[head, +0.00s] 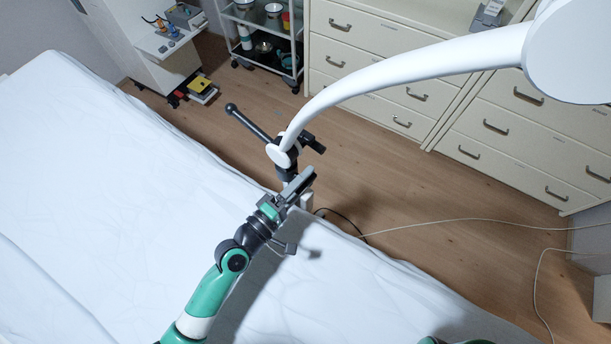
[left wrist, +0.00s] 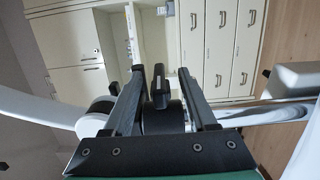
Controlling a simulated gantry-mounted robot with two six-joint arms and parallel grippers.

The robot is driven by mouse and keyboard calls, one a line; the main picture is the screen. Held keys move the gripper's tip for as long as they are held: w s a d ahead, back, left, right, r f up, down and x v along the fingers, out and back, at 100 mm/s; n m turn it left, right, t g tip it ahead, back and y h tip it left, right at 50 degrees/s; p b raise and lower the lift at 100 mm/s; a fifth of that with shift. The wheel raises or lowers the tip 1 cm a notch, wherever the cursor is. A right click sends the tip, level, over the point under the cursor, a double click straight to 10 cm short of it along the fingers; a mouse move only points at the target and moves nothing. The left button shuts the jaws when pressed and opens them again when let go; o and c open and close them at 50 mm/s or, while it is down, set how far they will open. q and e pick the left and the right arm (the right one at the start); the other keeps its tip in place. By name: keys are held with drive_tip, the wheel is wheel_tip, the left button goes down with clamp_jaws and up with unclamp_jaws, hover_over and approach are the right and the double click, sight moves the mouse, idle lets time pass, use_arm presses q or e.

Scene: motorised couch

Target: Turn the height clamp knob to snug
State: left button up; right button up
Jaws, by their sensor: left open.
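The height clamp appears as a black fitting (head: 287,172) at the foot of the white curved arm, beside the couch edge. A black knob (head: 313,143) sticks out to its right, and a long black lever (head: 248,123) points up-left. My left gripper (head: 304,180) is just in front of the clamp. In the left wrist view, its two fingers (left wrist: 161,74) are open, with a black knob (left wrist: 159,91) between them and gaps on both sides. A dark round body (left wrist: 163,119) sits behind the knob. I cannot tell how tight it is. My right gripper is out of view.
The white-sheeted couch (head: 100,180) fills the left and front. The white curved arm (head: 400,75) reaches overhead to the upper right. Cream drawer cabinets (head: 390,50) and a trolley (head: 262,35) stand at the back. Cables (head: 450,222) lie on the open floor.

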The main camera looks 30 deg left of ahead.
use_arm(q)
drive_tip(key=shift+w, duration=0.35)
drive_tip(key=shift+c, duration=0.3)
clamp_jaws()
